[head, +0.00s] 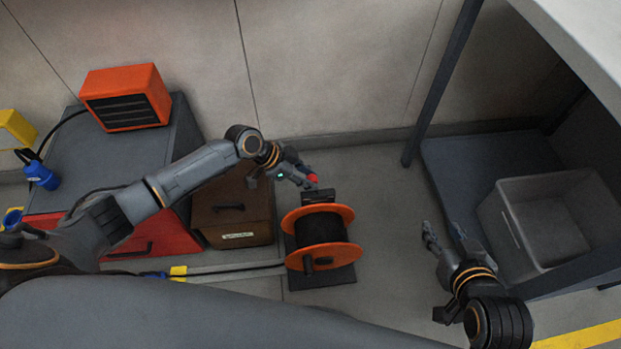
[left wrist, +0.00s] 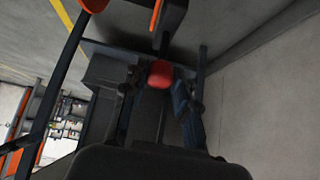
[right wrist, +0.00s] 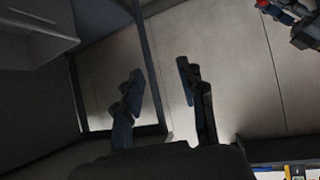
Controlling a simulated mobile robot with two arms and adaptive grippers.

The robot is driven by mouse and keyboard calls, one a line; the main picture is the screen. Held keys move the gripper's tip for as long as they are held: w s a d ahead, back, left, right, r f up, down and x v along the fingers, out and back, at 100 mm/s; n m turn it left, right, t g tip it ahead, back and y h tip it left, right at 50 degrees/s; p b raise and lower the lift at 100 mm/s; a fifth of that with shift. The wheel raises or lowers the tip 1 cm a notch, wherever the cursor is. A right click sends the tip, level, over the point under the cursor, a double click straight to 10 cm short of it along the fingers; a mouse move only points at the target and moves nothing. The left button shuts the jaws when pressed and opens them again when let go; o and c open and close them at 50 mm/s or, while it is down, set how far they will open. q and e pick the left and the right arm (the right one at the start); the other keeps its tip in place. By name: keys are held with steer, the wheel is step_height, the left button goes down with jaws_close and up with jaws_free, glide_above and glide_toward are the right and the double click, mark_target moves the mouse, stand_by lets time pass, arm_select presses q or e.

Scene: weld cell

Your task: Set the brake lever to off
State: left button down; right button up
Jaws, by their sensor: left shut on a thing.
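The brake lever has a red knob (head: 312,179) and stands at the back of the cable reel (head: 345,215), an orange-flanged drum wound with black cable on a dark base. My left gripper (head: 307,178) is at the lever, shut on its red end. In the left wrist view the red knob (left wrist: 160,73) shows between the two fingers. The lever's lower part and any off marking cannot be made out. My right gripper (head: 442,232) is open and empty, over the floor to the right of the reel; its fingers stand apart in the right wrist view (right wrist: 160,85).
A brown drawer box (head: 233,215) and a red drawer unit (head: 165,238) stand left of the reel. An orange heater-like box (head: 127,97) sits on a grey cabinet. A grey bin (head: 520,235) stands at right under a table. A black cable runs left from the reel.

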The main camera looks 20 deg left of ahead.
arm_select(q)
steer(key=shift+s+a+f+h+b, duration=0.15)
steer(key=shift+a+f+h+b, duration=0.3)
steer(key=shift+b, duration=0.4)
steer(key=shift+a+t+h+b, duration=0.1)
steer(key=shift+t+h+b, duration=0.2)
steer(key=shift+b, duration=0.25)
arm_select(e)
steer(key=w+a+r+t+y, duration=0.25)
steer(key=w+r+t, duration=0.35)
steer(key=r, duration=0.5)
arm_select(q)
steer(key=shift+s+a+h+b, duration=0.15)
steer(key=shift+a+h+b, duration=0.2)
steer(key=shift+b, duration=0.65)
arm_select(e)
steer(key=s+r+t+y, duration=0.1)
steer(key=s+r+t, duration=0.1)
steer(key=r+t, duration=0.2)
steer(key=s+a+r+t+y, duration=0.1)
steer(key=s+r+t, duration=0.1)
steer(key=r+t, duration=0.2)
steer(key=shift+s+r+n, duration=0.25)
steer(key=shift+r+n, duration=0.05)
steer(key=shift+r, duration=0.9)
arm_select(q)
steer(key=c, duration=1)
jaws_free()
